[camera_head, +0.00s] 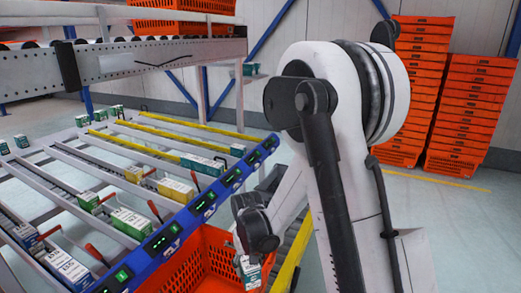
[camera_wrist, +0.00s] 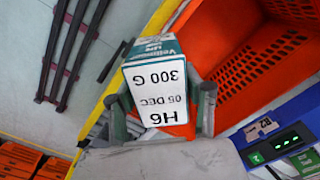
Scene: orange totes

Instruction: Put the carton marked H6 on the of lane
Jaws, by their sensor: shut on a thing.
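The carton marked H6 (camera_wrist: 157,92) is white with a teal edge and also reads 05 DEC and 300 G. My gripper (camera_wrist: 164,76) is shut on it, with one dark finger on each side. In the head view the carton (camera_head: 248,273) hangs below my gripper (camera_head: 247,258), at the right end of an orange tote. The sloped lane rack (camera_head: 190,214) is to the left, with several lanes holding green, yellow and blue-white cartons. Its blue front rail carries lit green displays. Lane names are too small to read in the head view.
The orange tote (camera_head: 188,276) stands below the rack's front rail, and its perforated wall is close to the carton in the wrist view. A yellow-edged rail (camera_head: 291,257) runs along its right. Stacked orange totes (camera_head: 471,110) stand at the back right. A grey conveyor (camera_head: 150,58) crosses above the rack.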

